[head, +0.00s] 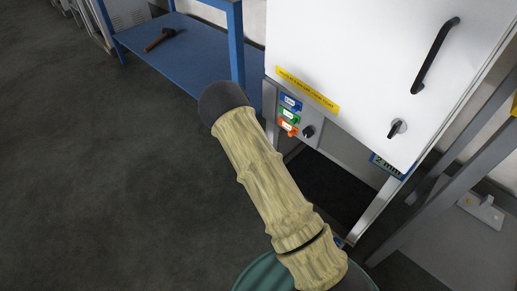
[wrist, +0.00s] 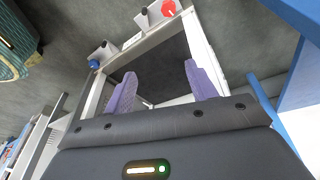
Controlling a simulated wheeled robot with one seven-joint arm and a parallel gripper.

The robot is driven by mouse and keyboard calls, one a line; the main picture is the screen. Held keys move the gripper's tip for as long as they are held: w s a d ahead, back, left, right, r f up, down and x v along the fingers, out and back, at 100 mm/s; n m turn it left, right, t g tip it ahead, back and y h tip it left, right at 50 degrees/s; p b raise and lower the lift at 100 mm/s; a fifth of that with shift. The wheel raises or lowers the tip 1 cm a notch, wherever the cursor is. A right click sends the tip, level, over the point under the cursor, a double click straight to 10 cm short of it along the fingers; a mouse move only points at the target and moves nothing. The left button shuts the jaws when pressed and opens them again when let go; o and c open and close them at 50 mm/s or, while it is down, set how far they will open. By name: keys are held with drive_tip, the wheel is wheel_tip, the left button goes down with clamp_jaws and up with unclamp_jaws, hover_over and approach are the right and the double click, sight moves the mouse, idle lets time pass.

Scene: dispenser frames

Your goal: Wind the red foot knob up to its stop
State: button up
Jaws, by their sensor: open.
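The red foot knob (wrist: 169,8) shows at the top edge of the wrist view, on a pale metal bar of the dispenser frame (wrist: 205,48). In the head view my bamboo-patterned arm reaches toward the cabinet, and neither the gripper nor the red knob can be made out there.
The white cabinet (head: 370,60) has a black handle (head: 436,55) and coloured switches (head: 289,115). A blue shelf (head: 180,50) holds a hammer (head: 160,39). Open floor (head: 100,180) lies left.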

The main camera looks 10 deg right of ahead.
drive_tip(key=s+r+n, duration=0.1)
drive_tip(key=r, duration=0.1)
drive_tip(key=s+d+r+y, duration=0.1)
drive_tip(key=r, duration=0.2)
drive_tip(key=s+d+r+n+p, duration=0.1)
drive_tip(key=s+r, duration=0.1)
drive_tip(key=r, duration=0.1)
drive_tip(key=shift+s+d+r+n, duration=0.1)
drive_tip(key=shift+n, duration=0.2)
drive_tip(key=s+r+n+p, duration=0.1)
drive_tip(key=s+r+n, duration=0.3)
drive_tip(key=s, duration=0.3)
drive_tip(key=s+d+r+n+t+y+p, duration=0.1)
drive_tip(key=s+r+n, duration=0.3)
drive_tip(key=s+r, duration=0.3)
drive_tip(key=s+r+n+t+y+p, duration=0.1)
drive_tip(key=s+r+n, duration=0.3)
drive_tip(key=s+r, duration=0.2)
drive_tip(key=shift+s+d+r, duration=0.1)
drive_tip(key=shift+s+d, duration=0.05)
drive_tip(key=shift+s, duration=0.55)
drive_tip(key=shift+s+d+r, duration=0.1)
drive_tip(key=shift+s+d, duration=0.05)
drive_tip(key=shift+s, duration=0.55)
